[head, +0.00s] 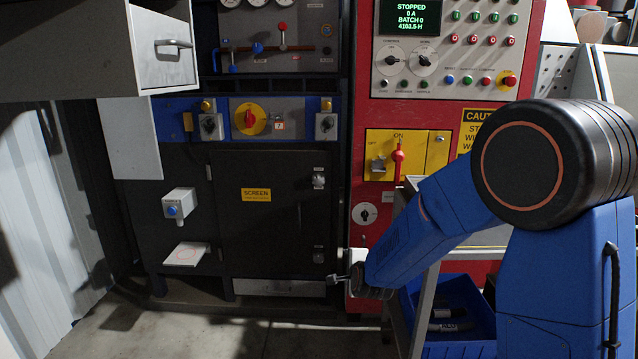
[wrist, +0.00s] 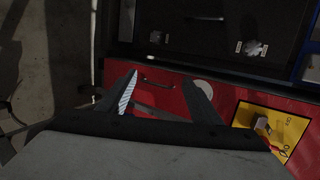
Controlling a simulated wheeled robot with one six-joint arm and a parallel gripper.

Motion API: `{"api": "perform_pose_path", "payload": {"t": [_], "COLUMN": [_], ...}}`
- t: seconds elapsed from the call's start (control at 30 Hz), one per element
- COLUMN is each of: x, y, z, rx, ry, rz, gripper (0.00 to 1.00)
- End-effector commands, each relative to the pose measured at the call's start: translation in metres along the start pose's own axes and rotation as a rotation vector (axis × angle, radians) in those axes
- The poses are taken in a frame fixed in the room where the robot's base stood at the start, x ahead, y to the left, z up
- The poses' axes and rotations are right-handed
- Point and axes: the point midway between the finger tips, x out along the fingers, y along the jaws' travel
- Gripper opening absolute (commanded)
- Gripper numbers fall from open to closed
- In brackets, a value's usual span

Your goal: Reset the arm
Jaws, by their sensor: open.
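My arm comes in from the right in the head view, its blue link slanting down and left to the wrist. My gripper (head: 334,279) is small there, in front of the lower edge of the machine, right of the dark door. In the wrist view my gripper (wrist: 159,80) shows two dark fingers spread apart with nothing between them. The left finger has a pale striped patch. Beyond the fingers is the red panel, apart from them as far as I can tell.
The dark screen door (head: 270,222) is left of my gripper. The red control cabinet (head: 375,120) has a yellow switch plate (head: 432,154), which also shows in the wrist view (wrist: 259,117). A blue bin (head: 470,306) sits below my arm. An open drawer (head: 160,45) juts out upper left. Lower-left floor is clear.

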Motion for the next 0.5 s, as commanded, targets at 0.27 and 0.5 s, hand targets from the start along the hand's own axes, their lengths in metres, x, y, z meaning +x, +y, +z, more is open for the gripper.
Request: {"api": "perform_pose_path", "payload": {"t": [0.27, 0.5], "x": [-0.076, -0.146], "y": [-0.017, -0.016], "z": [-0.026, -0.048], "rx": [-0.261, -0.499], "ry": [-0.042, -0.088], "rz": [0.101, 0.189], "gripper": [0.58, 0.58]}}
